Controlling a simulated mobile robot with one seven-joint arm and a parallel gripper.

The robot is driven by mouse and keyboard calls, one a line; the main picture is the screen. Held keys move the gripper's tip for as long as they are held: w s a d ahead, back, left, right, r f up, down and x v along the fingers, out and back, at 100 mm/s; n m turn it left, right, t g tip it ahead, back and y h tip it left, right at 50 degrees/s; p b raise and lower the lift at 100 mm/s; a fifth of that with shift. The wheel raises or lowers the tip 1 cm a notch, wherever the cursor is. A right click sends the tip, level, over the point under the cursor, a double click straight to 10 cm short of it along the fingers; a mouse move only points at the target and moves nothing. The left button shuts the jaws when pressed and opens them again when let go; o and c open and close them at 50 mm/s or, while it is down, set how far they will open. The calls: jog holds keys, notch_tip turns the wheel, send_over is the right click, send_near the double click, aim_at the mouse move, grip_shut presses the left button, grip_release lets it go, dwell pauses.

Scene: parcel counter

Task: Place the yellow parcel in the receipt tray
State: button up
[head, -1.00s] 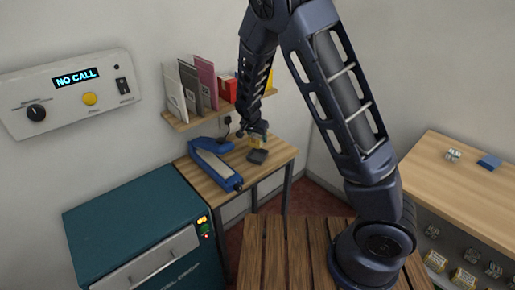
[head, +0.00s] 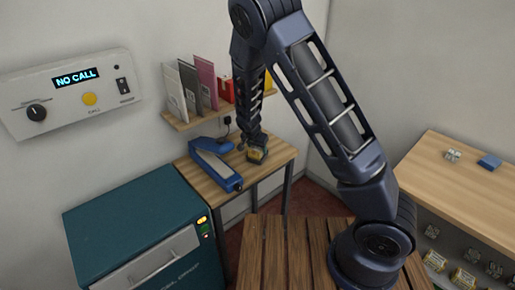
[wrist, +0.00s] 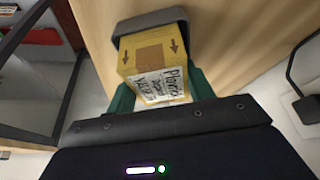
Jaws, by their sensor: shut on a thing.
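The yellow parcel (wrist: 154,62) has brown tape, dark arrows and a white label. It is between the green fingers of my gripper (wrist: 160,93), which is shut on it. In the head view the parcel (head: 257,153) is small, at the end of my arm over the wooden side table. The dark grey receipt tray (wrist: 148,20) shows as a rim around the parcel's far end in the wrist view. The parcel is at or inside the tray. I cannot tell if it touches the tray floor, which is hidden.
A blue sealing device (head: 215,163) lies on the side table (head: 272,163) left of the tray. A shelf (head: 190,121) with folders is above. A teal cabinet (head: 135,225) stands front left. A counter (head: 460,185) with a blue item is at right.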

jog(key=shift+f, duration=0.5)
jog(key=o, duration=1)
jog(key=shift+s, duration=0.1)
jog(key=shift+o, duration=0.2)
jog(key=shift+r, duration=0.55)
jog(key=v, duration=1.2)
jog(key=s+d+r+n+g+y, duration=0.1)
jog(key=s+d+r, duration=0.2)
jog(key=d+r, duration=0.7)
jog(key=s+d+r+n+y, duration=0.1)
jog(key=s+d+r, duration=0.2)
jog(key=d+r, duration=0.75)
jog(key=s+d+r+n+t, duration=0.1)
jog(key=s+d+r, duration=0.3)
jog(key=s+d, duration=1.1)
jog(key=shift+s+n+t, duration=0.3)
jog(key=shift+s+n, duration=0.5)
jog(key=shift+s, duration=0.35)
